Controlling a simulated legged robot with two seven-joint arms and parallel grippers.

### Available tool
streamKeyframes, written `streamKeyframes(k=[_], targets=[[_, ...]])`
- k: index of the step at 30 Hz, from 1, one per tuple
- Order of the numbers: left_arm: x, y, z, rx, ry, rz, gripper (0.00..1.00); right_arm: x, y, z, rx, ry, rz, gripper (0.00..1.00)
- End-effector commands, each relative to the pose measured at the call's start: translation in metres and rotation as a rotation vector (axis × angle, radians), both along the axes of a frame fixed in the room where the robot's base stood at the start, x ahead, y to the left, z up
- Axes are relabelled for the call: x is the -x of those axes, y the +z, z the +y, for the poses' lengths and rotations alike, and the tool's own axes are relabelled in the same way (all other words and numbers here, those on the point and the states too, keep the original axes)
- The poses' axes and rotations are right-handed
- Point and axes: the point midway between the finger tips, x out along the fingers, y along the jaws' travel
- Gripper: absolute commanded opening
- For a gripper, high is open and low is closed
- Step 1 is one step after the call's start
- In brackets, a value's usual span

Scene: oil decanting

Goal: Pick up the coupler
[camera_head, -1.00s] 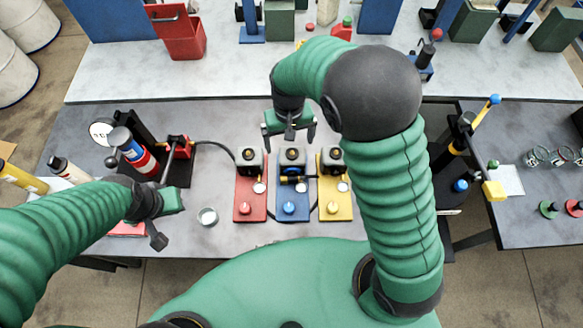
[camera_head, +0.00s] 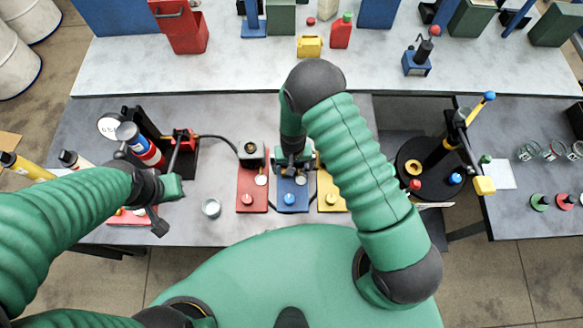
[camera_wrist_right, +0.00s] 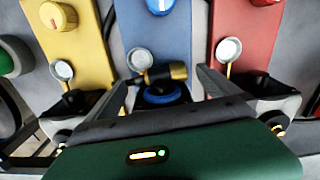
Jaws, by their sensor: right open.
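The coupler (camera_wrist_right: 170,72), a small black and brass cylinder, lies across the blue plate (camera_wrist_right: 160,30) in the wrist view. It is in front of a blue ring (camera_wrist_right: 160,95). My right gripper (camera_wrist_right: 164,80) is open, with one finger on each side of the coupler. I cannot tell whether they touch it. In the head view my right gripper (camera_head: 293,168) is above the blue plate (camera_head: 290,200) and hides the coupler. My left gripper (camera_head: 165,205) is open and empty at the left of the table.
A red plate (camera_head: 252,198) and a yellow plate (camera_head: 330,203) flank the blue one. A small metal cup (camera_head: 211,208) stands left of them. A pump with a gauge (camera_head: 111,127) is at the left. A round black stand (camera_head: 413,168) is at the right.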

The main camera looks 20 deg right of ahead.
Motion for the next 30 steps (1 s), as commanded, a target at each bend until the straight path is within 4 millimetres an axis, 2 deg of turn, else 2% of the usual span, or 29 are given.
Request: streamKeyframes(k=[7,8,25,30], targets=[[0.0002,0.0006,0.0000,0.000,0.000,0.001,0.00,-0.0002,-0.0059,-0.0001,0.000,0.000,-0.001,0.99],[0.0002,0.0006,0.0000,0.000,0.000,0.001,0.00,-0.0002,-0.0058,-0.0001,0.000,0.000,-0.001,0.97],[0.0002,0.0007,0.0000,0.000,0.000,0.001,0.00,-0.0006,-0.0051,-0.0003,0.000,0.000,-0.001,0.22],[0.0002,0.0011,0.0000,0.000,0.000,0.001,0.00,-0.0005,-0.0046,-0.0003,0.000,0.000,-0.001,0.20]])
